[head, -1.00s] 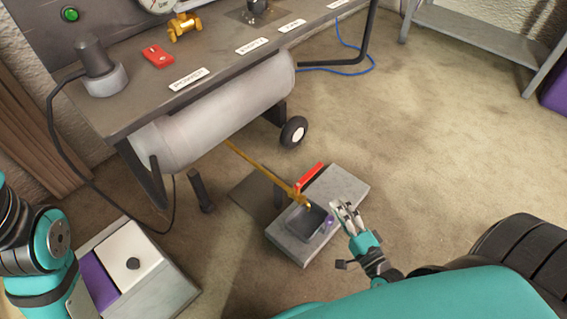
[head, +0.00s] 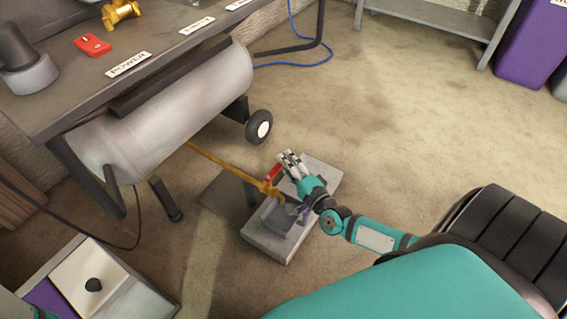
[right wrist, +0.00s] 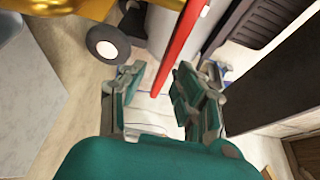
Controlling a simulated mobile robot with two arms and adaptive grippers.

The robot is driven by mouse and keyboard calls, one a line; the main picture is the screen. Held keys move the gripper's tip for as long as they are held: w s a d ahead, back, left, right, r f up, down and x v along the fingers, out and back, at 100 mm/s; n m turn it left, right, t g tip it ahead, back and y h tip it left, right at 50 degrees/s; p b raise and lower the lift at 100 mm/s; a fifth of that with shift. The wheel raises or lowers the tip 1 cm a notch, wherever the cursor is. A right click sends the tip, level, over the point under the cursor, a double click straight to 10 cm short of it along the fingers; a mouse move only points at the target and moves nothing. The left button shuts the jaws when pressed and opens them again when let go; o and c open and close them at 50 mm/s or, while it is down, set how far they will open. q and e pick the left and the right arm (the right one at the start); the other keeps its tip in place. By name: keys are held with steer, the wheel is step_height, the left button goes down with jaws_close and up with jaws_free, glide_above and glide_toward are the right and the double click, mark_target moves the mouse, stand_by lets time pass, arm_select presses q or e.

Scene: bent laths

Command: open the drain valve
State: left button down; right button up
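The drain valve is on the end of a thin brass pipe (head: 222,168) that runs out from under the grey tank (head: 165,118). Its red lever handle (head: 273,173) shows just left of my right gripper (head: 289,157) in the head view. In the right wrist view the red lever (right wrist: 182,42) comes down from the top, and its lower end shows between the two fingers (right wrist: 155,92). The right gripper is open; I cannot tell whether it touches the lever. The valve body is partly hidden. My left gripper is out of view.
A grey block (head: 262,241) with a dark cup (head: 277,216) stands below the valve, partly behind my right arm. The tank's wheel (head: 259,126) is close by. A lidded box (head: 98,283) stands lower left. The carpet to the right is clear.

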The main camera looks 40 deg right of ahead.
steer(key=shift+w, duration=0.8)
steer(key=shift+c, duration=0.4)
jaws_close()
